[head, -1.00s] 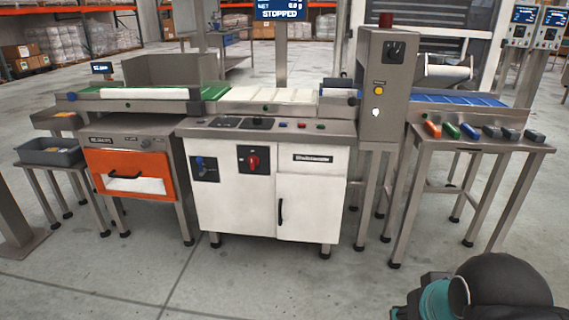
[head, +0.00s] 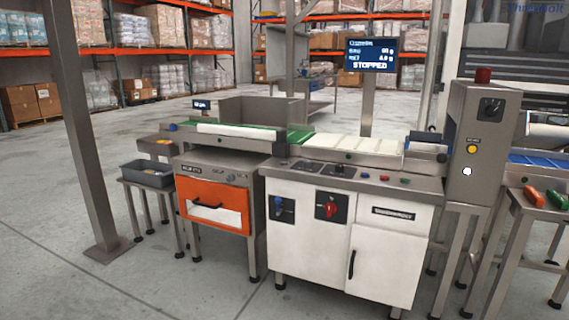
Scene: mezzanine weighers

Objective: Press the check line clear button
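The checkweigher (head: 290,225) stands in the middle, a white cabinet with a steel top and a short white belt. On its front ledge are a blue button (head: 363,175), a red button (head: 384,178) and a green button (head: 404,181). The steel column to its right (head: 488,115) carries a yellow button (head: 472,149) and a white button (head: 466,171). Labels are too small to read, so I cannot tell which button is the line clear one. The screen (head: 371,56) reads STOPPED. My gripper is not in view.
An orange-fronted reject box (head: 213,205) and a grey tray (head: 146,175) on a small stand are on the left. A steel post (head: 80,130) rises at far left. A steel table (head: 535,205) with coloured pieces is at right. The floor in front is clear.

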